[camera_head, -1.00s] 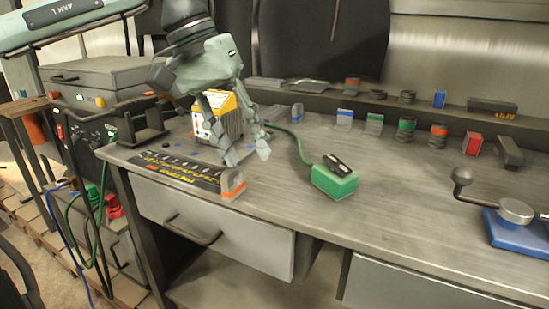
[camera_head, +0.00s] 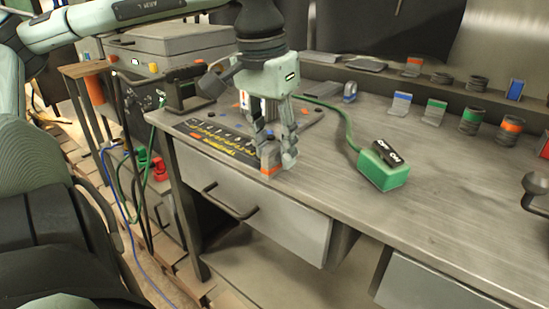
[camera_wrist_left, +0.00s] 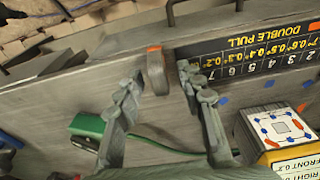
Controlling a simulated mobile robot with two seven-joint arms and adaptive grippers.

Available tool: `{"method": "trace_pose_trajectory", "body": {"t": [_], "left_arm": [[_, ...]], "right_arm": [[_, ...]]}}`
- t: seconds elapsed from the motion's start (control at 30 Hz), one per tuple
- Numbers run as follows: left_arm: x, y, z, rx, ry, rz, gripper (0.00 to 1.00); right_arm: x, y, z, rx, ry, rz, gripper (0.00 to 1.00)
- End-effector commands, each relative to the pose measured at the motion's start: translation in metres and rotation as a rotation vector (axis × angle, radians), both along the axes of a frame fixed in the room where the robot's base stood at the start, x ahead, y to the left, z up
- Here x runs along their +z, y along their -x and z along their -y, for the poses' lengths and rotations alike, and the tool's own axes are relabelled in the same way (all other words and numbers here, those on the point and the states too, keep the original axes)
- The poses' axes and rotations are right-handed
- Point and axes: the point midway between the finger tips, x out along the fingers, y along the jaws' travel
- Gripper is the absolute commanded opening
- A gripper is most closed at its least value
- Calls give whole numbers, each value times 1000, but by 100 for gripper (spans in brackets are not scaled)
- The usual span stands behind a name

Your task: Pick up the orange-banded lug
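The orange-banded lug (camera_head: 269,158) is a small grey piece with an orange strip. It stands near the front edge of the bench, at the corner of the black lettered plate (camera_head: 219,137). In the left wrist view the lug (camera_wrist_left: 157,73) sits between the two fingertips, with a narrow gap on each side. My left gripper (camera_head: 279,153) points down at the lug and is open around it. The left wrist view also shows its open fingers (camera_wrist_left: 160,80). In the head view the fingers partly hide the lug. My right gripper is not in view.
A green box (camera_head: 383,167) with a black top and cable lies right of the gripper. A yellow-and-white block (camera_wrist_left: 275,135) stands close by. Drawer handles (camera_head: 231,203) jut out below the front edge.

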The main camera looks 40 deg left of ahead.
Motion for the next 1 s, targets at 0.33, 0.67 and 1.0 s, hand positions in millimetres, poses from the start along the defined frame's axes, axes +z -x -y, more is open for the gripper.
{"method": "trace_pose_trajectory", "body": {"t": [0.33,0.67,1.0], "left_arm": [[0,0,0,0,0,0,12],[1,0,0,0,0,1,0],[6,-1,0,0,-1,2,0]], "right_arm": [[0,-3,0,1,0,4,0],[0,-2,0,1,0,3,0],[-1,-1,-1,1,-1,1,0]]}}
